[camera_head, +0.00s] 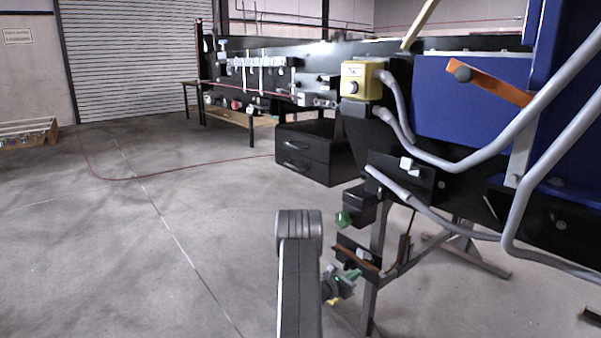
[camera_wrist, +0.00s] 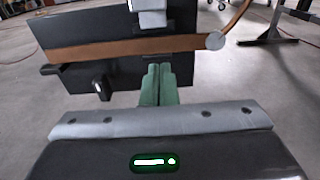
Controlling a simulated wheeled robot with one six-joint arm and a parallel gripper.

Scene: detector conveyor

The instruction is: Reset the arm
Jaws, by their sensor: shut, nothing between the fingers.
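My gripper (camera_wrist: 158,84) shows in the wrist view with its two green fingers pressed together and nothing between them. It points at a dark plate (camera_wrist: 115,75) with a brown strip across it, and I cannot tell whether it touches the plate. In the head view my arm rises at the lower middle, and my gripper (camera_head: 352,276) shows small and green to the right of it, close to the lower bracket (camera_head: 357,255) under the conveyor. The conveyor (camera_head: 470,100) has a dark frame and blue panels at the right.
A yellow button box (camera_head: 361,80) sits on the conveyor's side. Grey bent tubes (camera_head: 460,165) stick out at the right. A black drawer cabinet (camera_head: 310,152) stands on the floor behind. A metal leg (camera_head: 376,235) is near my gripper.

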